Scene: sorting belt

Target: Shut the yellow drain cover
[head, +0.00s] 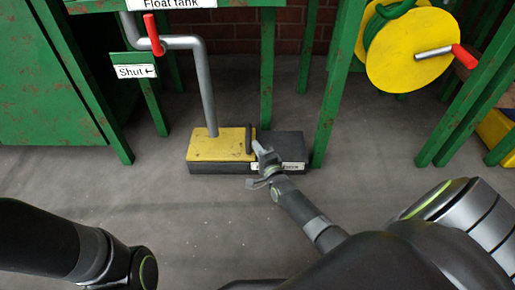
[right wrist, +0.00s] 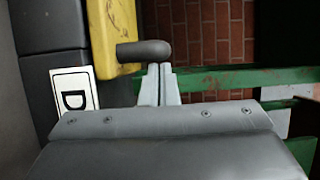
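The yellow drain cover (head: 215,146) lies flat over the left part of a low dark box (head: 285,142) on the floor. A dark upright handle (head: 249,139) stands at the cover's right end. My right gripper (head: 258,146) is just right of the handle, its fingertips at or very near it. In the right wrist view the two pale fingers (right wrist: 159,72) are together, with the rounded handle (right wrist: 144,51) just beyond their tips and the yellow cover (right wrist: 112,35) behind. Nothing shows between the fingers. My left arm shows at the lower left, but its gripper is out of view.
A grey pipe (head: 207,90) with a red lever (head: 154,35) comes down to the cover. Green frame posts (head: 332,100) stand behind and right of the box. A yellow reel (head: 408,55) hangs at the upper right. The floor in front is clear.

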